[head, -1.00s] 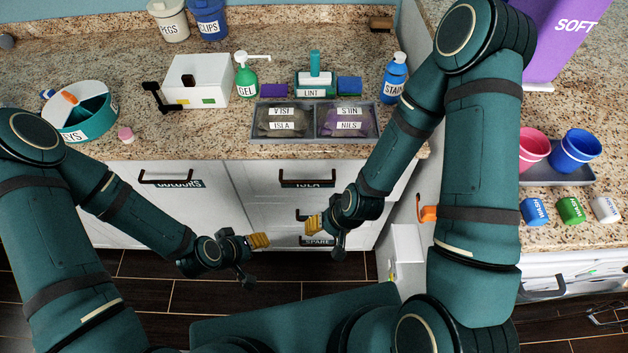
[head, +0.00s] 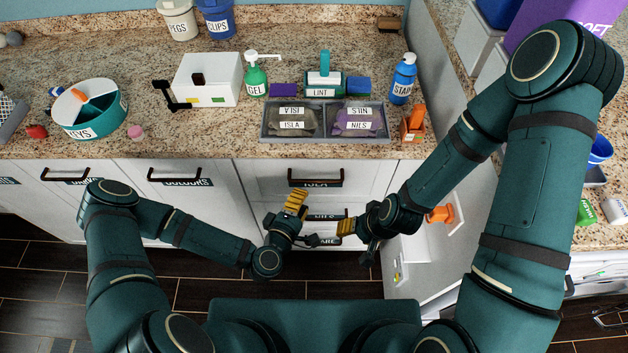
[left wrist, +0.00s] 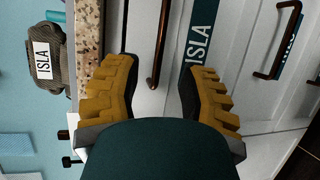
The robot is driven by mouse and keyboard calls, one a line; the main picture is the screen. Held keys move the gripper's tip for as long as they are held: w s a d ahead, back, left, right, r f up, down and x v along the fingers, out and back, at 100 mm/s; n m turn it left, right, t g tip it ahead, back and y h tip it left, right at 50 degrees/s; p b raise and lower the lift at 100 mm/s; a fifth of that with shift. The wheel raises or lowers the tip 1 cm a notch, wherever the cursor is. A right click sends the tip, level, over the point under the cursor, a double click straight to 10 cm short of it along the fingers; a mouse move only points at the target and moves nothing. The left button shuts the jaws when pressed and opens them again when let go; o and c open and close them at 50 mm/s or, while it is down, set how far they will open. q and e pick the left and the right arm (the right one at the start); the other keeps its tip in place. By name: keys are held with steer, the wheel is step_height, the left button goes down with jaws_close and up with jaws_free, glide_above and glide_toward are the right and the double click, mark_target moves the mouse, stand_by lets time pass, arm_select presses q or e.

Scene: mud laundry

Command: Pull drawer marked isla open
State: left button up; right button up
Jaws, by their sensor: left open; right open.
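The drawer marked ISLA (head: 270,180) is the top drawer of the middle white unit and looks closed. Its dark bar handle (head: 316,180) sits just above the ISLA label. In the left wrist view the handle (left wrist: 160,45) and the ISLA label (left wrist: 200,35) show ahead, between and beyond the yellow fingers. My left gripper (head: 295,203) is open and empty, just below and left of the handle, apart from it. It also shows in the left wrist view (left wrist: 158,95). My right gripper (head: 350,230) is open and empty, lower and to the right, in front of the lower drawers.
A NILS drawer (head: 325,215) lies below, partly hidden by my grippers. The COLOURS drawer (head: 180,178) is to the left. The granite counter (head: 200,145) overhangs above, with a two-part tray (head: 265,134) near its edge. A white door with an orange object (head: 440,214) stands right.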

mark_target(313, 181)
arm_select(q)
steer(key=x, duration=0.8)
steer(key=shift+w+d, duration=0.1)
steer(key=shift+w, duration=0.15)
steer(key=shift+c, duration=0.4)
jaws_close()
